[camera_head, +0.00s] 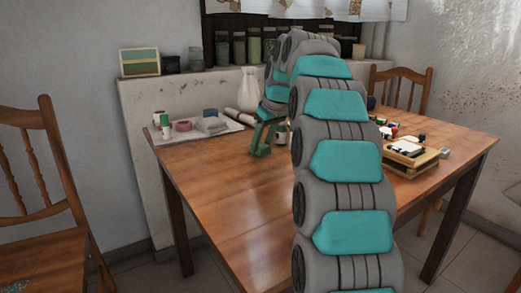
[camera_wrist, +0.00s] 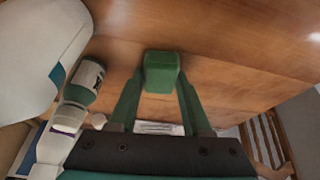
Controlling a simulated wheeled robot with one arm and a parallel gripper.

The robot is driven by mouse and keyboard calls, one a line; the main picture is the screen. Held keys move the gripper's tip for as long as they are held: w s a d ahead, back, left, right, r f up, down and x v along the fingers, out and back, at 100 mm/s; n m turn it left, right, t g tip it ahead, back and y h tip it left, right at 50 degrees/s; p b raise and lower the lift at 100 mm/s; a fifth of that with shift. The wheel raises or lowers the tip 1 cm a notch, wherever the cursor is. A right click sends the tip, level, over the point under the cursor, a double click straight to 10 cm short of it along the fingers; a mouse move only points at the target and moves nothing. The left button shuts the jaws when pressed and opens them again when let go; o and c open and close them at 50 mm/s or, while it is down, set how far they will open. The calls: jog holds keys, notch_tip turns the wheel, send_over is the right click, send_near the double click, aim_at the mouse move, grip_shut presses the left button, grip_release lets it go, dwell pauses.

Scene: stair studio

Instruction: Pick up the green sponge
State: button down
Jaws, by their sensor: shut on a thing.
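The green sponge (camera_wrist: 161,72) is a small block held between the two green fingers of my gripper (camera_wrist: 160,80) in the wrist view. The fingers press on its left and right sides. In the head view my gripper (camera_head: 262,140) is low over the far middle part of the wooden table (camera_head: 215,190). The sponge is hard to tell apart from the green fingers there. I cannot tell whether it touches the tabletop. My arm hides part of the table's middle.
A green-and-white bottle (camera_wrist: 86,82) is left of the fingers in the wrist view. A pale mat with small items (camera_head: 178,138) lies at the table's left back. A wooden stack (camera_head: 411,160) stands right. Chairs flank the table; its near left is clear.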

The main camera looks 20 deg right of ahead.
aim_at(262, 145)
jog(key=shift+r, duration=0.2)
jog(key=shift+r, duration=1.65)
jog(key=shift+s+a+r+b, duration=0.25)
jog(key=shift+s+a, duration=0.4)
jog(key=shift+s, duration=1.95)
jog(key=shift+s+a+r+b, duration=0.25)
jog(key=shift+s+a, duration=0.4)
jog(key=shift+s, duration=1.95)
jog(key=shift+s+a+r+b, duration=0.25)
jog(key=shift+s+a, duration=0.4)
jog(key=shift+s, duration=1.95)
